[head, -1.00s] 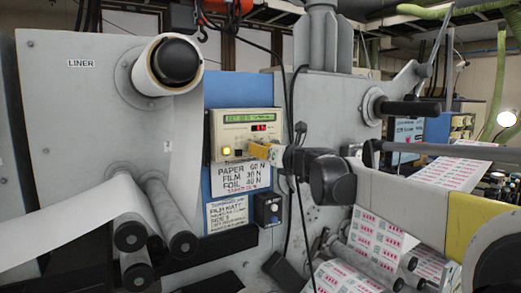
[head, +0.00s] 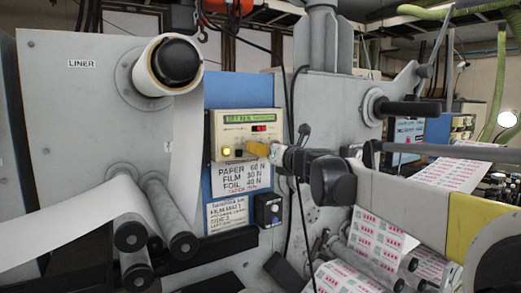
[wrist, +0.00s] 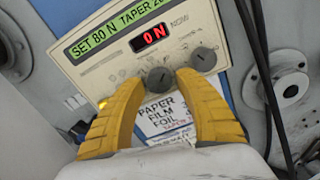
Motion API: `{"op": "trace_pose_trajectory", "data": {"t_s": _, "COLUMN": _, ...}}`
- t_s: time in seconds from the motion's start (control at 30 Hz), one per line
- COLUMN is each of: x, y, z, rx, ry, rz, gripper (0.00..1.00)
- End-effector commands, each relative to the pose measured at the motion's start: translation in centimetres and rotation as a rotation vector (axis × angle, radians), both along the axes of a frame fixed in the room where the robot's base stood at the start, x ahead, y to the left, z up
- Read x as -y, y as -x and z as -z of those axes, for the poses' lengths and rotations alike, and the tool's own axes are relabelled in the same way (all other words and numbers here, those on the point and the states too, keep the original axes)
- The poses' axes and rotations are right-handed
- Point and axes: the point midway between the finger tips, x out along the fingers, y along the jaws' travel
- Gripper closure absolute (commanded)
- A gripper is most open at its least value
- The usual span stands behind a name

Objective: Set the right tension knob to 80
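The cream tension controller (head: 229,140) hangs on the blue panel. In the wrist view (wrist: 115,83) its green display (wrist: 118,30) reads SET 80 N with a TAPER value cut off, and its red display (wrist: 153,36) reads 0 N NOW. Two grey knobs sit below. The left knob (wrist: 160,78) lies between my yellow fingertips in the picture; the right knob (wrist: 203,58) lies just beyond the right fingertip. My gripper (wrist: 160,80) is open, with a visible gap on each side of the left knob. In the head view my gripper (head: 257,149) hides the knobs.
A lit yellow button (head: 226,152) is at the controller's lower left. A tension label (head: 243,180) for paper, film and foil is below. Black cables (head: 291,125) hang to the right. The liner roll (head: 152,70) and web rollers (head: 162,215) are at the left.

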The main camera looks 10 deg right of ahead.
Motion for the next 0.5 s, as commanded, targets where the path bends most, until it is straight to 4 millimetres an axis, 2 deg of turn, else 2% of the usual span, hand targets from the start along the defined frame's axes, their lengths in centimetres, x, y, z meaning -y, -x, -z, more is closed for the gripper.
{"op": "trace_pose_trajectory", "data": {"t_s": 0.3, "x": 0.2, "y": 0.4, "z": 0.0, "rx": 0.001, "ry": 0.0, "rz": 0.001, "gripper": 0.61}}
{"op": "trace_pose_trajectory", "data": {"t_s": 0.37, "x": 0.4, "y": 1.0, "z": -0.1, "rx": 0.001, "ry": 0.0, "rz": 0.001, "gripper": 0.61}}
{"op": "trace_pose_trajectory", "data": {"t_s": 0.5, "x": 1.2, "y": 3.5, "z": 0.0, "rx": 0.0, "ry": 0.0, "rz": 0.002, "gripper": 0.61}}
